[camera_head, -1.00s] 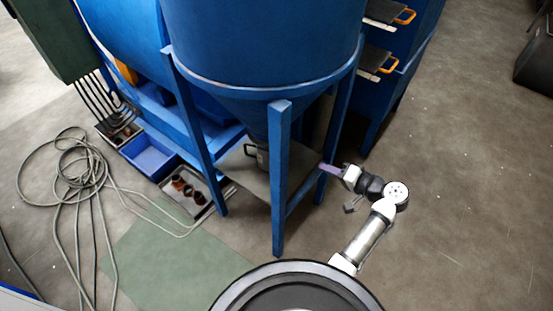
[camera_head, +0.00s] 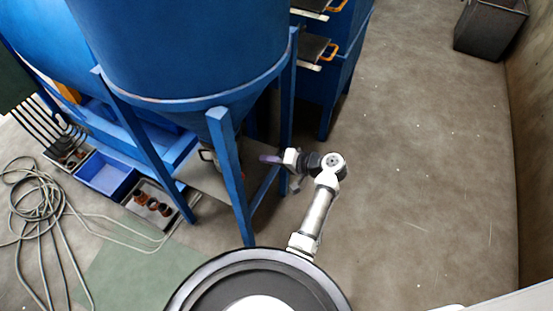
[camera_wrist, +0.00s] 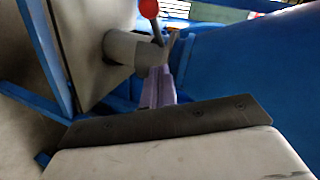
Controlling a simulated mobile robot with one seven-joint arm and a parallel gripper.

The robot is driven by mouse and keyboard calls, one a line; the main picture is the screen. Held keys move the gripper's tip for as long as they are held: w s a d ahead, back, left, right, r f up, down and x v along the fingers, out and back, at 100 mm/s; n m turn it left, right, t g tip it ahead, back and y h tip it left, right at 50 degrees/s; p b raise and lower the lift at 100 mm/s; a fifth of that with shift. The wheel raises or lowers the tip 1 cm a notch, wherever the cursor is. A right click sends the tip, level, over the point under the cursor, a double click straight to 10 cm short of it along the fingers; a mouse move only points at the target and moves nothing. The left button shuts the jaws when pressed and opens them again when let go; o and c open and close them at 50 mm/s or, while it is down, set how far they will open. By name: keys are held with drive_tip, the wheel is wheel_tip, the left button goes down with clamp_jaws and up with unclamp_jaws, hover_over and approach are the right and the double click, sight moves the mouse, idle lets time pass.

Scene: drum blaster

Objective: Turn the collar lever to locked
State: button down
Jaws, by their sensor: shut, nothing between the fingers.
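The collar lever shows in the wrist view as a red ball knob (camera_wrist: 149,9) on a thin rod, cut by the top edge. The rod runs down to a grey cylindrical collar (camera_wrist: 123,48), beside a thin grey flange. My gripper (camera_wrist: 158,72) has its purple fingers together and empty, with the tips just below the foot of the rod. Whether they touch it I cannot tell. In the head view my gripper (camera_head: 266,158) is by the hopper stand's right leg, to the right of the outlet (camera_head: 208,155). The lever cannot be made out there.
The blue hopper (camera_head: 185,50) stands on blue legs, its front leg (camera_head: 231,180) left of my arm. A pale plate (camera_head: 200,180) lies under the outlet. A blue cabinet (camera_head: 345,75) with orange handles stands behind. Open floor (camera_head: 430,180) lies to the right.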

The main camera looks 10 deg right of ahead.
drive_tip(key=w+a+f+p, duration=0.1)
drive_tip(key=a+f, duration=0.2)
drive_tip(key=a, duration=0.4)
drive_tip(key=shift+p, duration=0.3)
drive_tip(key=a, duration=0.1)
drive_tip(key=s+a, duration=0.1)
drive_tip(key=a, duration=0.2)
drive_tip(key=shift+s+a+p, duration=0.1)
drive_tip(key=shift+s+p, duration=0.15)
drive_tip(key=shift+p, duration=0.15)
